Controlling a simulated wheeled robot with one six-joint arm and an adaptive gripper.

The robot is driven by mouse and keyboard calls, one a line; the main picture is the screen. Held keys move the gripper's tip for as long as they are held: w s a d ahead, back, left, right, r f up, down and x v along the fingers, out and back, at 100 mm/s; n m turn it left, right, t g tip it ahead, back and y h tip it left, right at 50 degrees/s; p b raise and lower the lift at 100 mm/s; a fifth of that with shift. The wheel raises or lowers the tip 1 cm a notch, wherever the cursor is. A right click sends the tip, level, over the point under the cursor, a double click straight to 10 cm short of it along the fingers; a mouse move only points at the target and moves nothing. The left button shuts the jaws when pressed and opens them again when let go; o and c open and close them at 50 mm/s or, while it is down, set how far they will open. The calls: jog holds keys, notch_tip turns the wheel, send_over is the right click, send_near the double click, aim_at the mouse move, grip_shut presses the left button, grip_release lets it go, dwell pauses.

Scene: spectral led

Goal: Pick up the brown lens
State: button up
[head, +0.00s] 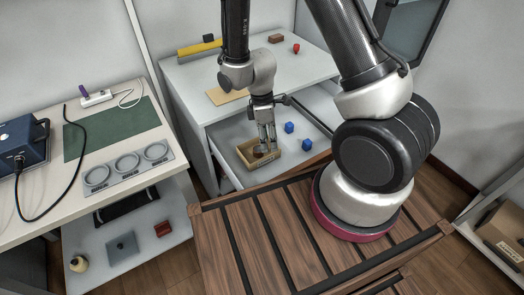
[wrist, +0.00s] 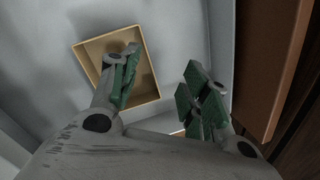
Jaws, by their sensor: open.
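A small wooden tray (head: 244,158) lies in the open white drawer, and it also shows in the wrist view (wrist: 150,88). A brownish round thing, possibly the brown lens (head: 262,150), shows in the tray at my fingertips; it is small and partly covered. My gripper (head: 266,146) points down over the tray in the head view. In the wrist view my gripper (wrist: 160,70) is open, its green-padded fingers apart, one over the tray and the other beside it. No lens can be made out there; the fingers hide part of the tray.
The cabinet top (head: 240,75) holds a yellow-handled tool (head: 200,47), a brown block (head: 275,38) and a red item (head: 296,48). A grey three-ring holder (head: 125,168) lies on the left table.

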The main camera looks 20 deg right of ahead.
aim_at(258, 149)
jog(key=w+n, duration=0.1)
jog(key=w+a+n+t, duration=0.1)
jog(key=w, duration=0.1)
jog(key=w+n+t, duration=0.1)
jog(key=n, duration=0.1)
jog(key=shift+w+a+f+y, duration=0.2)
jog(key=shift+w+a+y, duration=0.05)
jog(key=shift+w+y, duration=0.15)
jog(key=shift+f, duration=0.1)
jog(key=shift+n, duration=0.3)
notch_tip(258, 149, down, 8)
jog(key=shift+a+r, duration=0.15)
jog(key=shift+r, duration=0.05)
jog(key=shift+s, duration=0.1)
jog(key=c, duration=0.7)
